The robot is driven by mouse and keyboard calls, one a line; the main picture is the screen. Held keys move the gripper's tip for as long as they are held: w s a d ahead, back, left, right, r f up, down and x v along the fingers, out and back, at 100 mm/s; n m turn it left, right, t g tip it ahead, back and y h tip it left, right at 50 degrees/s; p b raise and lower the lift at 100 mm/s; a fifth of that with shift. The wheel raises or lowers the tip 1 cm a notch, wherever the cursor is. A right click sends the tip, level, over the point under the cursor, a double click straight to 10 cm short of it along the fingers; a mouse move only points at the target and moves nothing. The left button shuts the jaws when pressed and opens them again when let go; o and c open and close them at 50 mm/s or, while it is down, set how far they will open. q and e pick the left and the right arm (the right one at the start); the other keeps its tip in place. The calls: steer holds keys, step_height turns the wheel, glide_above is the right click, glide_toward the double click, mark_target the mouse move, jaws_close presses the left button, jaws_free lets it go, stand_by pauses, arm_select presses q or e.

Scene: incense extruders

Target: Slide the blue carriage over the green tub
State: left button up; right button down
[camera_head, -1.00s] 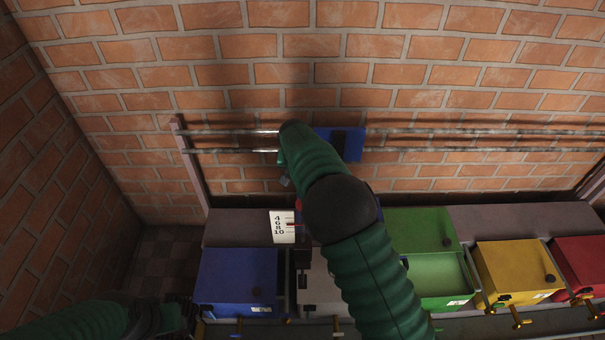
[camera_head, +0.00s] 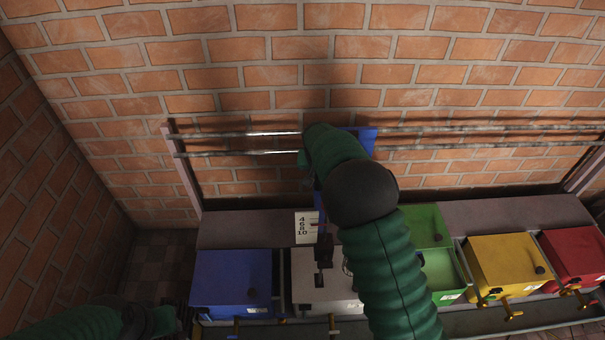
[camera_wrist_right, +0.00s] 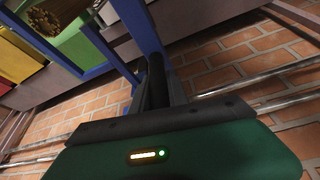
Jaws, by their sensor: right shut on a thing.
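The green tub (camera_head: 425,226) stands to the right of that scale, partly behind my right arm. In the right wrist view my right gripper (camera_wrist_right: 157,82) is shut on a dark upright handle of the carriage, whose blue frame (camera_wrist_right: 136,25) shows beyond. The head view hides this grip behind my arm. My left gripper (camera_head: 165,322) is low at the left; its jaws are unclear.
A blue tub (camera_head: 232,278) and a pale tub (camera_head: 318,285) stand left of the green one; yellow (camera_head: 505,262) and red (camera_head: 573,254) tubs stand right. The rails (camera_head: 470,141) run clear to the right up to an end post (camera_head: 585,168). A brick side wall closes the left.

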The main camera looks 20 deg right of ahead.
steer(key=s+d+p, duration=0.2)
steer(key=s+d, duration=0.2)
steer(key=d, duration=1.1)
steer(key=s+d+p, duration=0.2)
steer(key=s+d, duration=0.2)
steer(key=d, duration=1)
steer(key=shift+d+r+p, duration=0.25)
steer(key=shift+d+p, duration=0.1)
steer(key=c, duration=1.5)
jaws_free()
steer(key=shift+o, duration=1)
steer(key=shift+f, duration=0.2)
steer(key=shift+s, duration=0.1)
steer(key=p+v, duration=0.2)
steer(key=v, duration=1.4)
steer(key=shift+s+r, duration=0.25)
steer(key=shift+r, duration=0.05)
steer(key=shift+a, duration=0.1)
